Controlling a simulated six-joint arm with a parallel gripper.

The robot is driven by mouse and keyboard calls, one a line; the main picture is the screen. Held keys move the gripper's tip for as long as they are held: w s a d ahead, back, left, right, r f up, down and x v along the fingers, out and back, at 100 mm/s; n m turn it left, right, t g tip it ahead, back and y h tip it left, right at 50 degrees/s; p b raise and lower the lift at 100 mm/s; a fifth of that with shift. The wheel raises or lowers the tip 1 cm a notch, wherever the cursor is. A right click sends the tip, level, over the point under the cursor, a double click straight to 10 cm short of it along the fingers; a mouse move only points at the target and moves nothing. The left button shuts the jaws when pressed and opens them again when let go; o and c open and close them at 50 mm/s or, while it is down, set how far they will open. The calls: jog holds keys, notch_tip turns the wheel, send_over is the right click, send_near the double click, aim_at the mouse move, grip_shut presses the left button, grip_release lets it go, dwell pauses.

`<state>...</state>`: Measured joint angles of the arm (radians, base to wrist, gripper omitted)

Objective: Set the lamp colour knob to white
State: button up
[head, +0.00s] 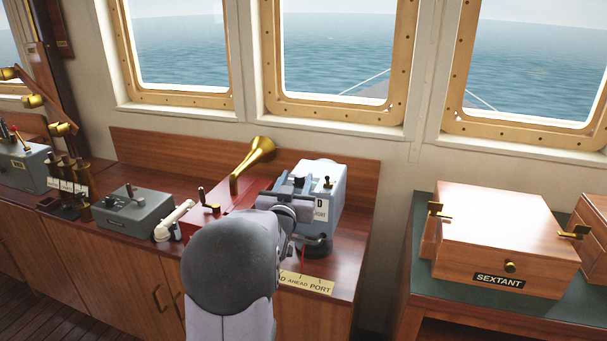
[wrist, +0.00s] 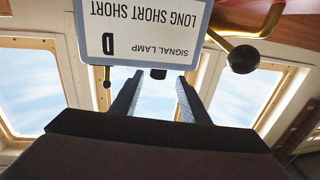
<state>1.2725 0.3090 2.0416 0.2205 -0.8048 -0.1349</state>
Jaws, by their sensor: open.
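The signal lamp box (head: 328,172) is blue-grey and stands on the wooden console, partly hidden behind my arm. Its white card, reading "SIGNAL LAMP D LONG SHORT SHORT", appears upside down in the wrist view (wrist: 150,32). A dark knob (wrist: 158,74) shows at the card's edge; it may be the lamp colour knob. Its colour marks and setting are not visible. My gripper (wrist: 160,78) is open, with the dark knob seen between its fingertips. I cannot tell whether they touch it. In the head view my gripper (head: 287,194) is at the lamp box's near side.
A small ball-tipped toggle (wrist: 107,84) is beside the knob. A brass lever with a black ball (wrist: 243,59) juts out on the right of the wrist view. A brass horn (head: 254,158) and a grey box (head: 133,213) stand left of the lamp. A sextant case (head: 492,240) sits right.

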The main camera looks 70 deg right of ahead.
jog(key=r+m+p, duration=0.1)
jog(key=p, duration=0.1)
jog(key=w+d+r+m+g+p, duration=0.1)
jog(key=r+p, duration=0.1)
jog(key=w+r+m+g+p, duration=0.1)
jog(key=r+p, duration=0.1)
jog(key=p, duration=0.1)
jog(key=shift+w+d+r+h, duration=0.15)
jog(key=shift+w+d+h, duration=0.1)
jog(key=shift+h, duration=0.15)
jog(key=shift+w+r+m+g+p, duration=0.2)
jog(key=shift+m+g+p, duration=0.2)
jog(key=shift+g+p, duration=0.5)
jog(key=shift+a+f+m+g+p, duration=0.1)
jog(key=shift+f+m+g+p, duration=0.35)
jog(key=shift+p, duration=0.5)
jog(key=f+g, duration=0.1)
jog(key=s+a+f+g+y+p, duration=0.1)
jog(key=f, duration=0.1)
jog(key=f+g, duration=0.1)
jog(key=f, duration=0.1)
jog(key=shift+s+a+y+p, duration=0.25)
jog(key=shift+s+y+p, duration=0.05)
jog(key=shift+s+p, duration=0.1)
jog(key=shift+p+x, duration=1.25)
jog(key=shift+x, duration=1.7)
jog(key=shift+s+d, duration=0.25)
jog(key=shift+d, duration=0.4)
grip_shut()
